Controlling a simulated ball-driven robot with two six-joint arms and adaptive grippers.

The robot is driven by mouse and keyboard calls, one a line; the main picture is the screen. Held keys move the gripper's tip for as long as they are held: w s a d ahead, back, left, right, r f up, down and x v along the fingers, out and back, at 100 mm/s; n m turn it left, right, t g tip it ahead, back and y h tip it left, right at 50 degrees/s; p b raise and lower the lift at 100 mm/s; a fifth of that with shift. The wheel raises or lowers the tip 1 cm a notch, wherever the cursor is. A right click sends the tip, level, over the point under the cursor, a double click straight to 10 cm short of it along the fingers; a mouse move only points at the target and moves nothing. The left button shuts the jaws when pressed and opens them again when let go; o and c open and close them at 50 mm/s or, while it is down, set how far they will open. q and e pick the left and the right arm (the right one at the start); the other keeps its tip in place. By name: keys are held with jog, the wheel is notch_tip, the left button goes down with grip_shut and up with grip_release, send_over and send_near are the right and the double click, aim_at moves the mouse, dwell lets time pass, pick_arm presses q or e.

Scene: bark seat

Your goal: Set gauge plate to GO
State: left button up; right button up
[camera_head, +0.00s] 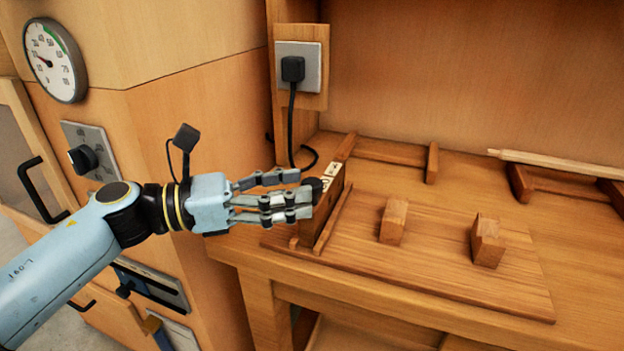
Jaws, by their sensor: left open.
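An upright wooden plate (324,212) stands at the left end of a flat wooden board (420,268) on the bench. It has a pale marked label (331,171) on its top edge, too small to read, and a dark round knob (314,184) on its left side. I take this to be the gauge plate. My left gripper (309,194) reaches in from the left, its fingers open and spread around the knob; I cannot tell whether they touch it. The fingers hide part of the plate's left face. My right gripper is not in view.
Two wooden blocks (394,221) and (487,241) stand on the board. A wall socket (312,66) with a black plug and hanging cable is behind. A round dial (54,60) and a switch (85,158) are on the left cabinet. A pale rod (560,163) lies at the right rear.

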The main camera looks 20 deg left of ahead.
aim_at(314, 181)
pick_arm(q)
jog(key=shift+x, duration=1.8)
grip_shut()
